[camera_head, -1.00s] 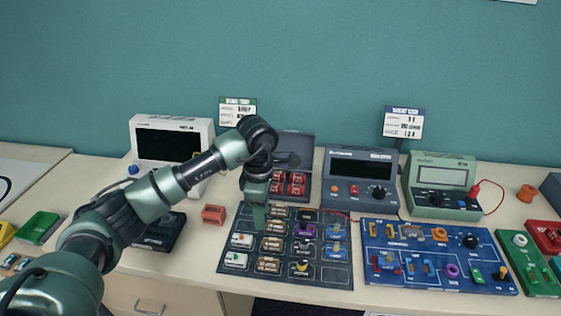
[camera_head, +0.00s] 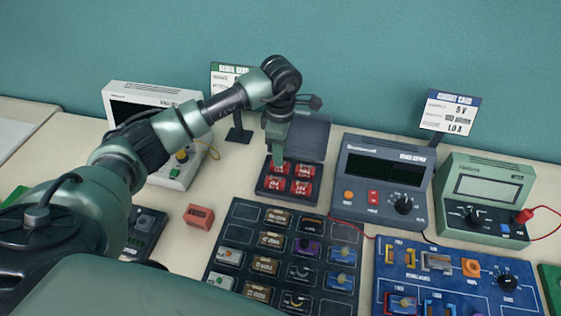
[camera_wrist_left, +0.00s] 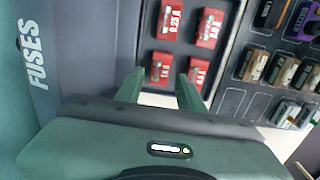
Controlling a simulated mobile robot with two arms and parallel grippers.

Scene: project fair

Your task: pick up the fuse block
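Several red fuse blocks sit in the open dark fuse case (camera_head: 260,187), whose lid reads "FUSES" in the left wrist view. That view shows a lower-left fuse block (camera_wrist_left: 161,68), a lower-right one (camera_wrist_left: 198,73), an upper-left one (camera_wrist_left: 170,20) marked 0.25 A and an upper-right one (camera_wrist_left: 208,28). My left gripper (camera_head: 277,160) is above the case. Its fingers are open (camera_wrist_left: 160,80), with the lower-left block in line between the tips; contact cannot be told. Another red block (camera_head: 199,216) lies on the table, left of the case. My right gripper is not in view.
A dark component tray (camera_head: 232,235) lies in front of the case, beside a blue circuit board (camera_head: 440,285). A grey power supply (camera_head: 385,180) and green meter (camera_head: 484,200) stand to the right. A white instrument (camera_head: 150,95) and sign (camera_head: 228,78) stand behind left.

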